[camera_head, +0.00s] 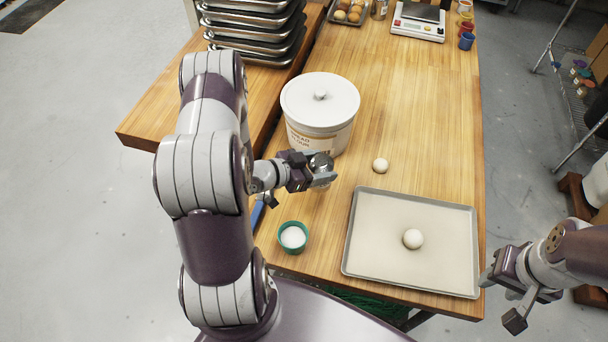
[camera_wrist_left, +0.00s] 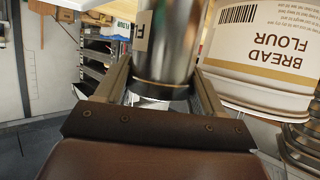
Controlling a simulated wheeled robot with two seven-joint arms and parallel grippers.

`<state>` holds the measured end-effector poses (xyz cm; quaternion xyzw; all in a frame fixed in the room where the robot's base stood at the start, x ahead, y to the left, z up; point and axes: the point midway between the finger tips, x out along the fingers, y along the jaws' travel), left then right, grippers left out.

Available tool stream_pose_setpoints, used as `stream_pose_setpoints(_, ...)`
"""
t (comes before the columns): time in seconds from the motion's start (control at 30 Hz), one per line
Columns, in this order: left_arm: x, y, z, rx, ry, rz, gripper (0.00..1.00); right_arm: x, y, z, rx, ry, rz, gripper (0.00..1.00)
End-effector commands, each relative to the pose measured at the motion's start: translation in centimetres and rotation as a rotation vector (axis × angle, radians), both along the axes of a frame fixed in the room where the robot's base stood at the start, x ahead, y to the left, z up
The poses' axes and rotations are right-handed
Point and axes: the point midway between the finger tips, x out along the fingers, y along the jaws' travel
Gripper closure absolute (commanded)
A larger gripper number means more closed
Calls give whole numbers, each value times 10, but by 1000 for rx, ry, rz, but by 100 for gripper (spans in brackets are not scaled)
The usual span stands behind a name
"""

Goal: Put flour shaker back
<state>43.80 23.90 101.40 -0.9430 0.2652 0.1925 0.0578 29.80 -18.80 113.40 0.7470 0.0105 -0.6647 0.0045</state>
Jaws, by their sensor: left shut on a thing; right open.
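The flour shaker (camera_head: 321,163) is a small metal cylinder with a label. My left gripper (camera_head: 318,178) is shut on it, beside the front of the large white flour tub (camera_head: 318,122). In the left wrist view the shaker (camera_wrist_left: 170,45) stands between the two fingers, and the tub (camera_wrist_left: 265,60), labelled bread flour, is to its right. I cannot tell whether the shaker's base touches the table. My right gripper (camera_head: 506,300) is open and empty, off the right edge of the table near the tray corner.
A lined tray (camera_head: 455,272) bears one dough ball (camera_head: 413,239). Another dough ball (camera_head: 380,165) lies on the wooden table (camera_head: 420,110). A green bowl of white powder (camera_head: 293,237) stands at the front. Stacked pans (camera_head: 255,37) and a scale (camera_head: 418,22) are further back.

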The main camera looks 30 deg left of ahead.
Motion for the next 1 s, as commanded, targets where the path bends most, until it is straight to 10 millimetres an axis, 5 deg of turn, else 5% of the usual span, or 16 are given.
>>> stream_pose_setpoints(0.13,-6,23,-13,-1,1,3,70,0,0,6,0,0,0,57)
stream_pose_setpoints(0.4,-7,26,-53,-1,1,-1,70,0,0,15,0,0,0,57)
stream_pose_setpoints(0.77,-7,26,-60,0,0,-1,70,0,0,10,0,0,0,57)
stream_pose_setpoints(0.8,-7,26,-60,0,0,-1,25,0,0,11,0,0,0,57)
stream_pose_setpoints(0.87,-7,26,-59,0,0,-1,6,0,0,11,0,0,0,57)
stream_pose_setpoints(1.0,-7,26,-59,0,0,-1,6,0,0,11,0,0,0,57)
